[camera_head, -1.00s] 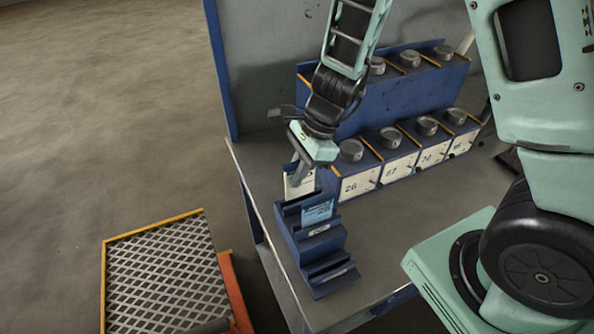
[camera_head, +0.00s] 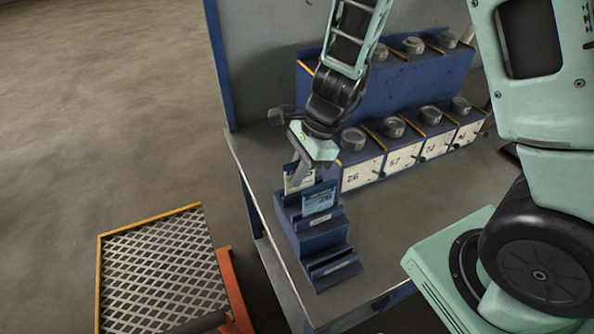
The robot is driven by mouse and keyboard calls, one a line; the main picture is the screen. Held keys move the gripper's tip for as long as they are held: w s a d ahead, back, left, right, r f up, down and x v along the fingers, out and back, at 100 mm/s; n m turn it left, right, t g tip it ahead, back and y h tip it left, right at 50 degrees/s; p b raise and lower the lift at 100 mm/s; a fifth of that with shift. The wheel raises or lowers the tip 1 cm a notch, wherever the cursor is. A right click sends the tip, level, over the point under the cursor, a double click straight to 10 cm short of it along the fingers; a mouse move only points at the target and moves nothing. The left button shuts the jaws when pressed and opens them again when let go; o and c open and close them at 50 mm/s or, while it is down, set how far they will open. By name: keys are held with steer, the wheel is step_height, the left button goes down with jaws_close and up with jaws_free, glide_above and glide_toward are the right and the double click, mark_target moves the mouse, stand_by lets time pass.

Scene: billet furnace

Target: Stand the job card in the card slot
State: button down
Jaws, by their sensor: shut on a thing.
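My gripper (camera_head: 303,178) points down over the back step of the blue stepped card rack (camera_head: 312,243) near the bench's left edge. It is shut on a pale cream card (camera_head: 292,183), probably the job card, held roughly upright. The fingers hide part of the card. Its lower edge is at or just behind the rack's top step; I cannot tell whether it is inside a slot. A blue card (camera_head: 319,199) stands in the rack just in front. The lower front steps of the rack hold no visible card.
Blue bins with white number labels (camera_head: 362,175) and round grey pieces on top stand right of and behind the rack. The grey bench top (camera_head: 385,215) is clear to the rack's right. A mesh-topped, yellow-edged stand (camera_head: 160,270) is on the floor at left.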

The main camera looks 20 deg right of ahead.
steer(key=c, duration=1.4)
jaws_free()
steer(key=shift+c, duration=0.2)
steer(key=shift+r, duration=0.1)
steer(key=p+v, duration=0.1)
steer(key=v, duration=1.6)
steer(key=shift+d, duration=0.15)
